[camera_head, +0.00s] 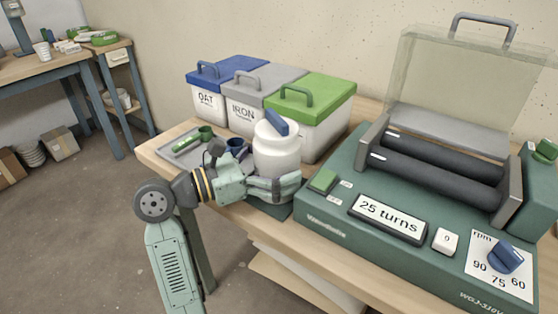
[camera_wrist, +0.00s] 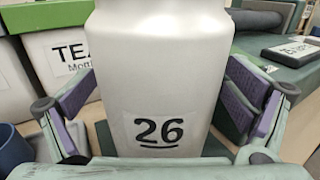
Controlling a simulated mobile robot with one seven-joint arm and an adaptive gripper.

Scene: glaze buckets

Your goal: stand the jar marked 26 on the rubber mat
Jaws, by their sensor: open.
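The jar marked 26 (camera_head: 278,150) is a white jar with a blue handle-like piece on top. It stands upright on the bench, and the dark green rubber mat (camera_head: 284,211) shows under and around its base. In the wrist view the jar (camera_wrist: 158,70) fills the middle, its 26 label facing me. My gripper (camera_head: 272,186) is open, with one purple-padded finger on each side of the jar. Small gaps seem to show beside the pads. The mat (camera_wrist: 104,140) also shows beside the jar's base. Most of the mat is hidden by the jar and gripper.
A green roller machine (camera_head: 340,215) with a raised clear cover (camera_head: 455,85) stands close on the right. Bins with blue (camera_head: 225,70), grey (camera_head: 262,84) and green (camera_head: 318,98) lids stand behind. A grey tray (camera_head: 180,150) with small cups lies left of the jar.

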